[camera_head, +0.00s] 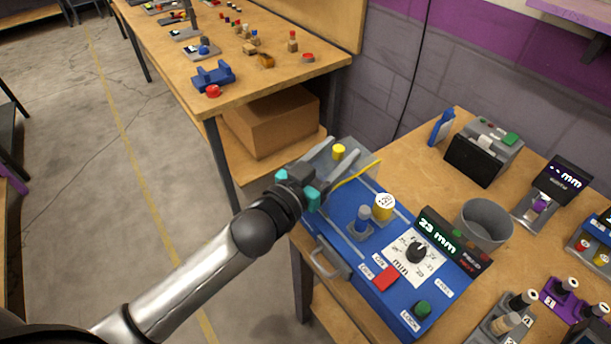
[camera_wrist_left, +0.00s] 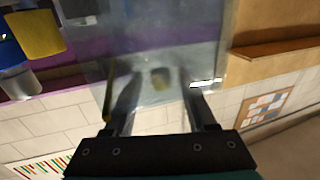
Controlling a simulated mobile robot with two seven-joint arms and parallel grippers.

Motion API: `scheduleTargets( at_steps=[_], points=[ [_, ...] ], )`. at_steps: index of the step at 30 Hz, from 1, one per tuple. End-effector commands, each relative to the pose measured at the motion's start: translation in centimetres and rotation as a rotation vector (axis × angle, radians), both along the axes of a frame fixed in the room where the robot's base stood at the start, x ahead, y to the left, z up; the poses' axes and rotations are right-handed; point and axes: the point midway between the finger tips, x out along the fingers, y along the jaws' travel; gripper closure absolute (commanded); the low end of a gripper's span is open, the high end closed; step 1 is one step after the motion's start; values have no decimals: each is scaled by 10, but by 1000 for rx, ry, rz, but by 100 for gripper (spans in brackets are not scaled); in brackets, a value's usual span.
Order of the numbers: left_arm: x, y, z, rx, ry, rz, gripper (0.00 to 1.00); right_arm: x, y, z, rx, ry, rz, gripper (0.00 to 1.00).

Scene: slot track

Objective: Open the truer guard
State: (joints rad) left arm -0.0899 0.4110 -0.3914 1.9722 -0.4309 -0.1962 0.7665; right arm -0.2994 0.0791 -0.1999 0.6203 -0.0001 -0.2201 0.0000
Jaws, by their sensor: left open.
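The truer is the blue machine (camera_head: 358,259) on the right-hand bench, with a lit 23 mm display (camera_head: 441,237). A see-through panel, apparently its guard (camera_head: 368,165), is at its far left end. It also shows large in the left wrist view (camera_wrist_left: 165,30). A yellow knob (camera_head: 338,151) shows there between my fingers, and blurred in the wrist view (camera_wrist_left: 160,78). My left gripper (camera_head: 343,145) is open at this panel, its fingers either side of the knob. I cannot tell whether they touch it. My right gripper is not in view.
The truer carries a dial (camera_head: 416,252), a red button (camera_head: 386,278), a green button (camera_head: 422,308) and a front handle (camera_head: 327,262). A grey bin (camera_head: 484,226) and a dark device (camera_head: 484,152) stand behind it. Another bench (camera_head: 180,70) holds small parts.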

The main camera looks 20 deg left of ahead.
Motion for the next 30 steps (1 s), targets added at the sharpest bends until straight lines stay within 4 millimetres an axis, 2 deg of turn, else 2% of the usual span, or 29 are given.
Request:
scheduleTargets(
  at_steps=[21,30],
  points=[
    [-93,36,0,0,3,1,44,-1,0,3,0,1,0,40],
    [-123,48,0,0,0,1,44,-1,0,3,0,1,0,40]
  ],
)
